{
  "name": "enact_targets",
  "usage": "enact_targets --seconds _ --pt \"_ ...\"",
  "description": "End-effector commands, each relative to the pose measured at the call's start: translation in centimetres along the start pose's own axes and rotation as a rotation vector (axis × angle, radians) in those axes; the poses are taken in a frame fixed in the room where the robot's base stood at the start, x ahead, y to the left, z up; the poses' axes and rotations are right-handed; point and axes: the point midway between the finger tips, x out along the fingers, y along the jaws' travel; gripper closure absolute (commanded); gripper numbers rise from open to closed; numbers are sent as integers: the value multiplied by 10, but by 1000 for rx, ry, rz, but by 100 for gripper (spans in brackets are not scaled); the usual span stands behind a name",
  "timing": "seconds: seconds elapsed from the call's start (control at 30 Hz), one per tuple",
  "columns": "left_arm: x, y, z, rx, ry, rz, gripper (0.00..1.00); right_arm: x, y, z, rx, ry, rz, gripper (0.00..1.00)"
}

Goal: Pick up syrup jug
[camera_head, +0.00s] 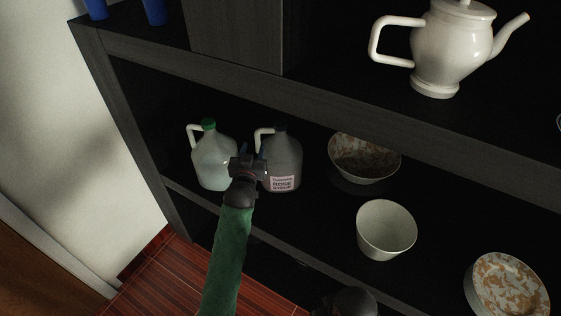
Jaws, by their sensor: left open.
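The syrup jug (284,162) stands upright on the dark shelf. It is a grey jug with a dark cap, a pale handle on its left and a white label whose print seems to read "syrup". A second jug (212,163), whitish with a green cap, stands to its left. My left gripper (249,158) is open in front of the gap between the two jugs, overlapping the left edge of the syrup jug in the picture. I cannot tell whether it touches the jug. The gripper hides part of both jugs.
A patterned bowl (365,158) is right of the syrup jug, with a white bowl (386,230) nearer the front and a patterned dish (508,287) at lower right. The upper shelf (330,105) overhangs the jugs and bears a white teapot (452,50).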

Motion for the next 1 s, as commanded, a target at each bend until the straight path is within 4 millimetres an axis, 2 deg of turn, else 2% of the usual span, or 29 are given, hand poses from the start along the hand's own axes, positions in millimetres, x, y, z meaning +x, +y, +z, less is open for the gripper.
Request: enact_targets --seconds 0.37,0.47,0.63,0.9,0.93,1.0 --pt "38 3 1 0 -2 0 59 -25 8 -6 22 -20 21 64" --pt "52 4 4 1 -2 -1 59 -38 14 -3 36 -46 35 64" --pt "68 3 6 1 -1 -1 59 -18 16 -3 33 -54 38 64" --pt "70 4 8 0 -2 -1 59 -15 16 -4 32 -50 38 64" --pt "70 4 8 0 -2 -1 61 -15 16 -4 32 -50 38 64" --pt "70 4 7 0 -2 -1 75 -15 16 -4 32 -49 38 64"
